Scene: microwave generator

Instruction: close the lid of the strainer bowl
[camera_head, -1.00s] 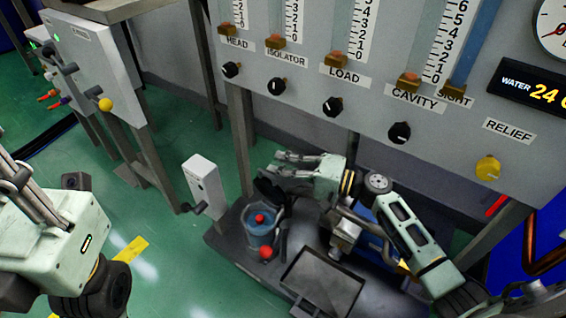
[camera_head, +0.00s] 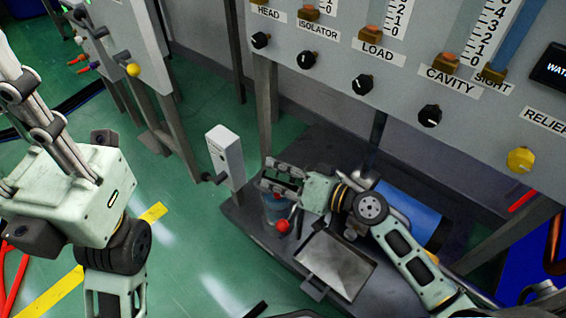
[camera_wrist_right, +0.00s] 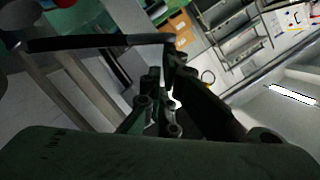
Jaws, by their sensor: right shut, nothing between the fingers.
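The strainer bowl (camera_head: 273,213) is a small bluish cup on the dark base plate, with a red knob (camera_head: 282,227) at its front. My right gripper (camera_head: 267,176) is directly over the bowl in the head view, its fingers pointing left. It is shut and empty. The gripper hides the bowl's top and the dark lid, so I cannot tell how the lid stands or whether the fingers touch it. In the right wrist view the right gripper's fingers (camera_wrist_right: 160,112) are close together. My left gripper (camera_head: 30,110) is at the upper left, away from the bowl, its tips unclear.
A white box on a post (camera_head: 226,158) stands left of the bowl. A grey tray (camera_head: 335,262) and a blue cylinder (camera_head: 410,215) lie to its right. The gauge panel (camera_head: 400,80) overhangs behind. A dark bar (camera_wrist_right: 95,42) crosses the wrist view.

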